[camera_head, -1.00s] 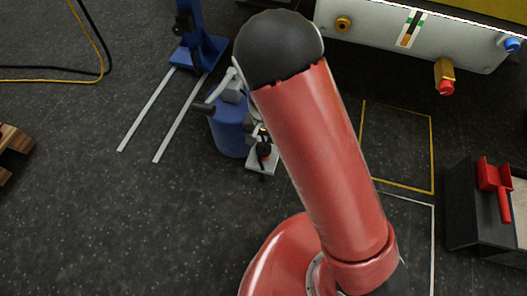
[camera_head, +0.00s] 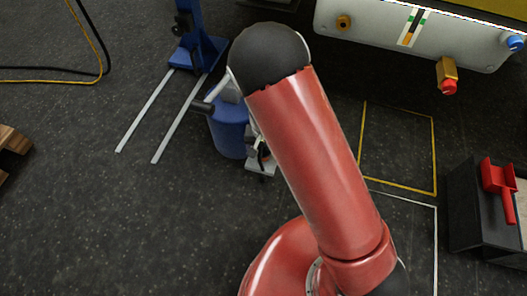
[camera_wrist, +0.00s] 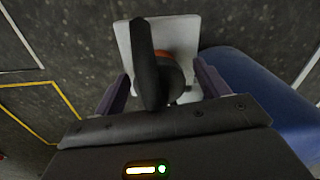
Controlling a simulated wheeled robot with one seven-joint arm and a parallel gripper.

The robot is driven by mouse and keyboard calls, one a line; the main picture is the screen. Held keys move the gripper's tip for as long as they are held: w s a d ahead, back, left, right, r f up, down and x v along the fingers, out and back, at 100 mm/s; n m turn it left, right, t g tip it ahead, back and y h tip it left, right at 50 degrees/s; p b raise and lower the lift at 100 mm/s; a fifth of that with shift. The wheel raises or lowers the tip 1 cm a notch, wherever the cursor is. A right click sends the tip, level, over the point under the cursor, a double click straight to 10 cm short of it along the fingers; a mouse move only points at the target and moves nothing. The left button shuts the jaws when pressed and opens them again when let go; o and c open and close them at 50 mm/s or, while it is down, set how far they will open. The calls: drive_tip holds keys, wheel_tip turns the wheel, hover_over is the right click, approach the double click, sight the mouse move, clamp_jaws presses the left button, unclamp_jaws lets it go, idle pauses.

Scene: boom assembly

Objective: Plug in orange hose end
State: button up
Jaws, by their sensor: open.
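In the wrist view a black hose end (camera_wrist: 148,65) with an orange ring (camera_wrist: 165,58) stands at a light grey plate (camera_wrist: 188,32). My gripper (camera_wrist: 161,74) is open, with one finger on each side of the black piece and visible gaps between. I cannot tell how deep the fingers reach around it. In the head view the plate (camera_head: 258,168) lies on the floor, mostly behind my arm. A white panel (camera_head: 400,42) at the upper right carries an orange port (camera_head: 344,23) and a blue port (camera_head: 514,43).
A blue cylinder (camera_head: 229,135) stands close beside the plate; its side fills the right of the wrist view (camera_wrist: 255,95). A blue stand (camera_head: 195,45) with two rails is behind it. A brass fitting with a red tip (camera_head: 448,78) sticks out of the panel. A dark box (camera_head: 475,215) stands at right.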

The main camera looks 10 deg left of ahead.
drive_tip(key=shift+c, duration=0.4)
drive_tip(key=c, duration=0.9)
drive_tip(key=shift+r, duration=0.1)
wheel_tip(320, 180, up, 20)
drive_tip(key=p, duration=0.5)
drive_tip(key=shift+m, duration=0.5)
drive_tip(key=w+d+p, duration=0.2)
drive_tip(key=d, duration=0.6)
drive_tip(key=w+d+p, duration=0.2)
drive_tip(key=d, duration=0.7)
drive_tip(key=w+d+p, duration=0.2)
drive_tip(key=d+p, duration=0.1)
drive_tip(key=d, duration=0.6)
drive_tip(key=shift+f, duration=0.35)
